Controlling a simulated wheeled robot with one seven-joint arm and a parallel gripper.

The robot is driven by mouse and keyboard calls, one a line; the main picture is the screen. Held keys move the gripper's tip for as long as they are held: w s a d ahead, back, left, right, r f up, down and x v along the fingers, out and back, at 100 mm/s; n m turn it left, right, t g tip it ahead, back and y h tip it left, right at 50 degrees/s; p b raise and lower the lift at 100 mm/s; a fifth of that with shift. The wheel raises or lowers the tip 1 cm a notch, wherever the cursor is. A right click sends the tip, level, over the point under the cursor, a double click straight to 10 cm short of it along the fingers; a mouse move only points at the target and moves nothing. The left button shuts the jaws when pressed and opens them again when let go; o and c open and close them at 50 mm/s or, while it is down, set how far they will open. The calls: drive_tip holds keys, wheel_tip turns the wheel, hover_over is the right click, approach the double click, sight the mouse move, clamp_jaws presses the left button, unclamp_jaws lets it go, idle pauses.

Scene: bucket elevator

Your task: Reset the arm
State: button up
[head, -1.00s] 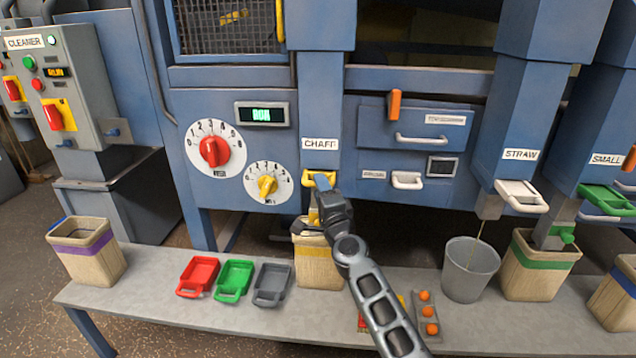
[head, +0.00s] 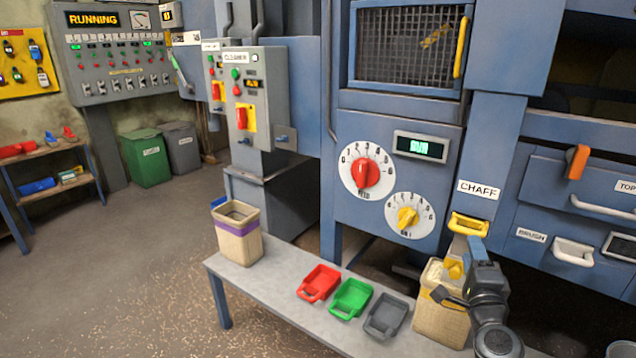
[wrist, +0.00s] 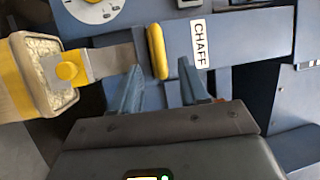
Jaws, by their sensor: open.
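My gripper (head: 459,271) is at the lower right of the head view, in front of the chaff spout. In the wrist view my gripper (wrist: 160,78) has its two blue-grey fingers apart, with nothing seen held between them. The yellow chaff handle (head: 470,225) is just above the gripper; in the wrist view the handle (wrist: 157,52) lies just beyond the fingertips. I cannot tell whether a finger touches anything. The chaff sack (head: 437,322) stands below, partly behind my gripper.
A bench (head: 262,285) carries a purple-banded sack (head: 237,240) and red (head: 319,283), green (head: 351,299) and grey (head: 385,316) scoops. An orange lever (head: 577,162) and brush handle (head: 573,252) are at the right. Open floor lies at the left.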

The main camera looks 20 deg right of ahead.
drive_tip(key=s+a+f+n+y, duration=0.2)
drive_tip(key=s+a+f+n, duration=0.35)
drive_tip(key=s, duration=0.55)
drive_tip(key=s+a+f+n+y, duration=0.25)
drive_tip(key=s+a+n, duration=0.35)
drive_tip(key=s+a, duration=0.4)
drive_tip(key=s+a+r+n+g+y, duration=0.1)
drive_tip(key=s+a+r+n, duration=0.2)
drive_tip(key=s, duration=0.4)
drive_tip(key=s+a+r+n+y, duration=0.2)
drive_tip(key=s+a+r+n, duration=0.2)
drive_tip(key=s, duration=0.4)
drive_tip(key=s+a+r+n+g+y, duration=0.1)
drive_tip(key=s+a+r+n+y, duration=0.1)
drive_tip(key=s, duration=0.5)
drive_tip(key=shift+s+a+r+n+g+p, duration=0.3)
drive_tip(key=shift+a+r+n, duration=0.5)
drive_tip(key=shift+n, duration=0.45)
